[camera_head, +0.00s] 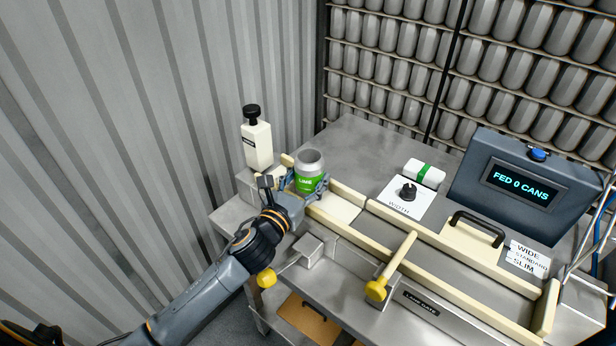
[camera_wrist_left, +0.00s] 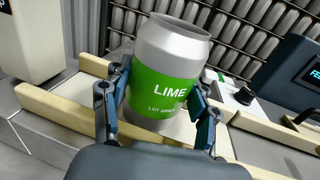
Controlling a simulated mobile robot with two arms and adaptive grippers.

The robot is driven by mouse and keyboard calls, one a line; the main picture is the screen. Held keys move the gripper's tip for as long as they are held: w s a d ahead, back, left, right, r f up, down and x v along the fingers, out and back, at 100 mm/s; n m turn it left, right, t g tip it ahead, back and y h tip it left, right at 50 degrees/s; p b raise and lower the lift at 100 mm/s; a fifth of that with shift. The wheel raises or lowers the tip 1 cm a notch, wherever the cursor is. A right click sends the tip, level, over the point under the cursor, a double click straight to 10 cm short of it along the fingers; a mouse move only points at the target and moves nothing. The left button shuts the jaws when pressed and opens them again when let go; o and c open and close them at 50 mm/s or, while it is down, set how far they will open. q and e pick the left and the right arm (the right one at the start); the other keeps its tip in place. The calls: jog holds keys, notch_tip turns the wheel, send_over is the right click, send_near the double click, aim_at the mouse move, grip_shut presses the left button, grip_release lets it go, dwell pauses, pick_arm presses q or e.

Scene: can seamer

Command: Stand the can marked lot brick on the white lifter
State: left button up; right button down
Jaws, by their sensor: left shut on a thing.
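A silver can with a green LIME band (camera_head: 309,172) is held upright in my left gripper (camera_head: 304,184), over the left end of the lane. In the left wrist view the can (camera_wrist_left: 166,75) stands between the two fingers (camera_wrist_left: 158,115), which are shut on its sides. A small lot line shows under LIME, but its second word is too small to read surely. A white plate (camera_head: 336,207) lies between the cream rails beside the can; it also shows behind the can in the wrist view (camera_wrist_left: 183,128). I cannot tell whether the can's base touches it. My right gripper is not in view.
A cream bottle with a black cap (camera_head: 257,143) stands behind the gripper. Cream rails (camera_head: 450,258) bound the lane, with a yellow-knobbed lever (camera_head: 390,270) across the front one. A width knob (camera_head: 407,192), a white-and-green block (camera_head: 425,174) and a FED 0 CANS display (camera_head: 520,185) stand behind.

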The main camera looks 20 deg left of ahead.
aim_at(302, 185)
pick_arm(q)
jog(key=shift+f, duration=0.1)
jog(key=o, duration=0.8)
jog(key=s, duration=0.2)
jog(key=s+b, duration=0.1)
jog(key=s, duration=0.1)
jog(key=s+a, duration=0.1)
jog(key=s, duration=0.1)
jog(key=shift+s, duration=0.35)
jog(key=shift+s+a, duration=0.1)
jog(key=shift+s, duration=0.25)
